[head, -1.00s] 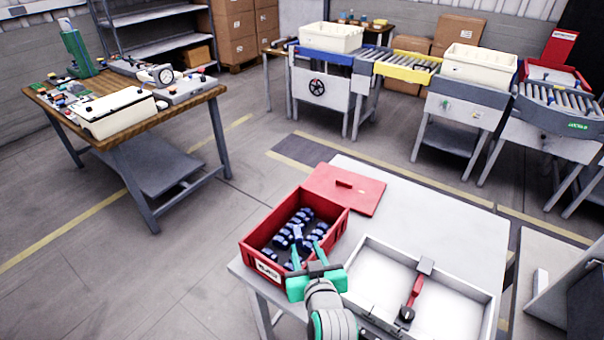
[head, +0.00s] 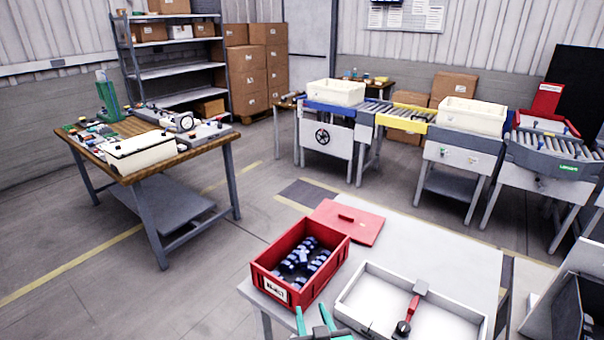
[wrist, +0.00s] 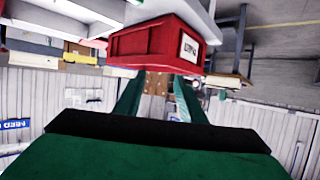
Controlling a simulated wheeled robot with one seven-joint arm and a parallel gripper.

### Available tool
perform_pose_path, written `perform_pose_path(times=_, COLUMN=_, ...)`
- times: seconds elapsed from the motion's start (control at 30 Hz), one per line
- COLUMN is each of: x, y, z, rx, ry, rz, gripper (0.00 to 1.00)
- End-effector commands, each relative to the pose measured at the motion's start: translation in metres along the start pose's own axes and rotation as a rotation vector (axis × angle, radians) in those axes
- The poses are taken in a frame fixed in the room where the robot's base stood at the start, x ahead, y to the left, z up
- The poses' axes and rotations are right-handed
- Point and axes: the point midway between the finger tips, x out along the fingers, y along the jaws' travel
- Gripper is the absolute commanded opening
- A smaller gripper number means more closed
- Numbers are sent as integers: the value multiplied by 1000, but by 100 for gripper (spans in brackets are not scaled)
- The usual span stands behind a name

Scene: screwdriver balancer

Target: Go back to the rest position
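My gripper (head: 314,316) shows at the bottom edge of the head view, in front of the near side of the red bin. Its two green fingers stand apart with nothing between them. The wrist view also shows the open gripper (wrist: 157,98), with an empty gap. The red bin (head: 322,283) stands on the white table and holds several blue-and-dark parts (head: 302,262). The bin also shows in the wrist view (wrist: 150,42), beyond the fingertips and apart from them, with a white label on its side. Most of my arm is out of the head view.
A red lid (head: 347,221) lies behind the bin on the white table (head: 440,240). A white tray (head: 450,312) with a red-handled tool (head: 409,313) is right of the bin. A wooden workbench (head: 130,127) stands at left, conveyors (head: 400,118) at the back. Open floor lies between.

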Motion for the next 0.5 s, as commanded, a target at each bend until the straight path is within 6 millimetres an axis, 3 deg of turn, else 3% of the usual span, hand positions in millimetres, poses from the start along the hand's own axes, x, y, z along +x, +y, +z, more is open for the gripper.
perform_pose_path(times=0.5, x=-14, y=-2, z=49, rx=26, ry=7, rz=45, gripper=36)
